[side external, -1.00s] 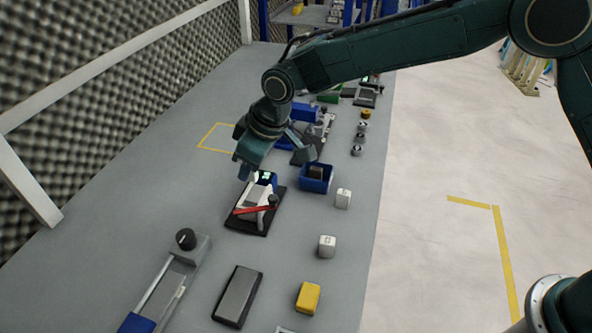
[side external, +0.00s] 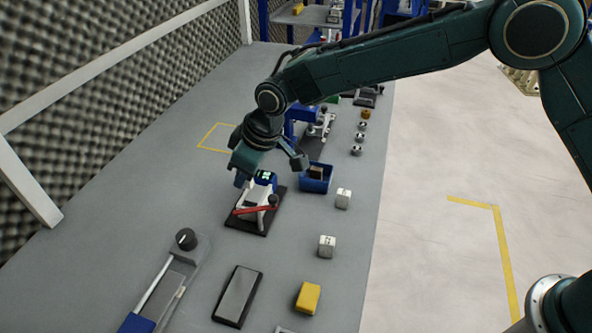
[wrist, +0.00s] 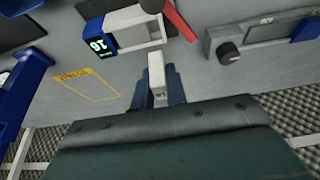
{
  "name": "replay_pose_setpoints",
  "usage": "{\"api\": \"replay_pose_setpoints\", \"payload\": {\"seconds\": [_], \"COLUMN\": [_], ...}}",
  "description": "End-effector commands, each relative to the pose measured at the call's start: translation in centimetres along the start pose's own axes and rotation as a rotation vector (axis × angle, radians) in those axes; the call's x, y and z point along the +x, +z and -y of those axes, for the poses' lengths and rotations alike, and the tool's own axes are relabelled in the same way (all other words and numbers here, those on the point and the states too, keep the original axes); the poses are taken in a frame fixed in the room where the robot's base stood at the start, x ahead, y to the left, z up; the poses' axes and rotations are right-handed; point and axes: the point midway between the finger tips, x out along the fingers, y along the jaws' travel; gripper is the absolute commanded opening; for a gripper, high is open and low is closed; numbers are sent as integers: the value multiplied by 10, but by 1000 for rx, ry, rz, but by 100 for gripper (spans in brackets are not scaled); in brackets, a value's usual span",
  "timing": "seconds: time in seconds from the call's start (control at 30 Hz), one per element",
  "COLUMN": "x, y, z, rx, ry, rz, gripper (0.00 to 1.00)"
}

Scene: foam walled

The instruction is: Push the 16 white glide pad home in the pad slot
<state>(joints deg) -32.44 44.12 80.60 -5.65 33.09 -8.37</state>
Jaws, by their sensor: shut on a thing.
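A fixture with a white body (wrist: 137,27), a blue housing with a lit green display (wrist: 101,44) and a red lever (wrist: 180,22) stands on a dark base plate. In the side view, the fixture's display (side external: 265,176) and red lever (side external: 254,210) show near the middle. My gripper (wrist: 157,92) is shut on the white glide pad (wrist: 156,72), which stands out past the blue fingers toward the fixture. In the side view, my gripper (side external: 240,179) is low at the fixture's far left side, and the pad is hidden there. I cannot tell whether the pad touches the slot.
A blue bin (side external: 316,179) and white blocks (side external: 343,199) stand right of the fixture. In front are a slide unit with a black knob (side external: 186,239), a grey block (side external: 237,295) and a yellow block (side external: 308,298). The bench left of the fixture is clear; a foam wall borders it.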

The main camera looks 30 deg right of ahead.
Motion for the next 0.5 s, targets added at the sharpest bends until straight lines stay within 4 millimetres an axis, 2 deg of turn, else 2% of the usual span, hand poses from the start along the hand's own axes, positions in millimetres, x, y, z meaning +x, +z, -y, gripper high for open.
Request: {"api": "replay_pose_setpoints", "payload": {"seconds": [0.5], "x": [33], "y": [14], "z": [0], "rx": [0], "ry": [0], "rz": [2], "gripper": [0]}}
